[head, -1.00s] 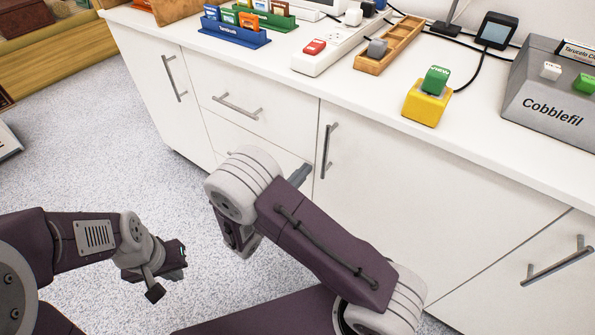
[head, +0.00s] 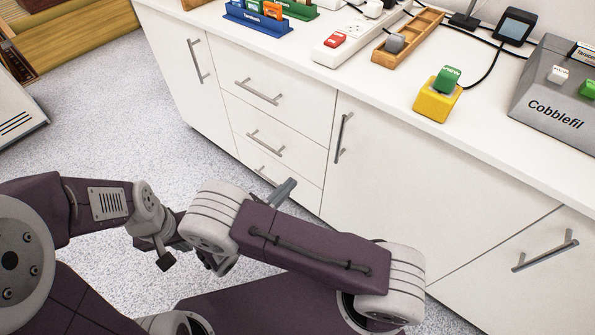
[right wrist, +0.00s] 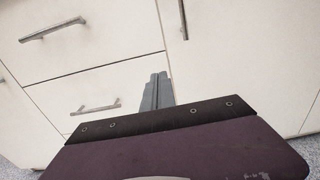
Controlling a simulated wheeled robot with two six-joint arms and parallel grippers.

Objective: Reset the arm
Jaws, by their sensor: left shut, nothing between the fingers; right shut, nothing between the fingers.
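My right gripper (head: 283,190) shows its grey fingers beyond the purple right forearm, in front of the cabinet drawers. In the right wrist view its fingers (right wrist: 157,92) are together, with nothing between them. My left gripper (head: 180,238) is low at the left, over the floor. It is shut, and its tip is partly hidden behind my right arm's pale round joint. Both grippers are empty and below the countertop.
The white cabinet (head: 410,185) with bar handles stands close to my right arm. On its countertop are a yellow block (head: 437,105) with a green piece, a wooden tray (head: 428,22), a white power strip (head: 322,56) and a grey Cobblefil box (head: 550,95). Speckled floor (head: 110,120) is free at left.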

